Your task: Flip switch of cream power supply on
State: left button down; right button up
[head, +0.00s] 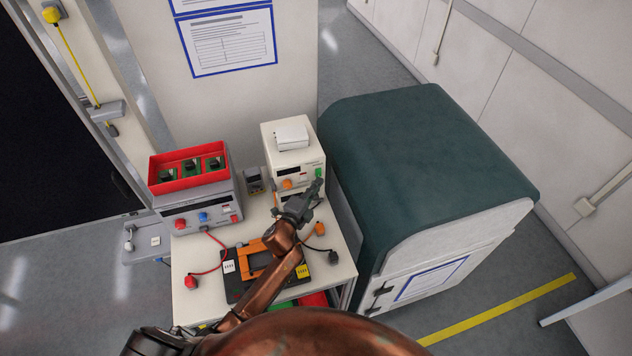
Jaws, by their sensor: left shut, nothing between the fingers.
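The cream power supply (292,162) stands at the back right of the white table. Its front faces me and shows a dark display, an orange knob (288,184) and a small green part (319,173) at the right; I cannot tell which way any switch is set. My left gripper (317,186) is shut and empty, with its tips at the lower right of that front, close to the green part. I cannot tell whether they touch it. The gripper and wrist hide the lower front. My right gripper is not in view.
A white box (291,137) lies on the cream supply. A grey power supply (197,204) with a red tray (158,177) on top stands at the left. Leads and a black-and-orange fixture (252,262) lie in front. A large green-topped cabinet (425,150) stands close at the right.

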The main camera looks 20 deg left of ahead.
pick_arm(q)
jog(key=shift+w+a+f, duration=0.1)
jog(key=shift+w+a, duration=0.15)
jog(key=shift+w, duration=0.15)
jog(key=shift+w+a+f+b, duration=0.15)
jog(key=shift+f+b, duration=0.1)
jog(key=shift+b, duration=0.8)
jog(key=shift+r, duration=0.2)
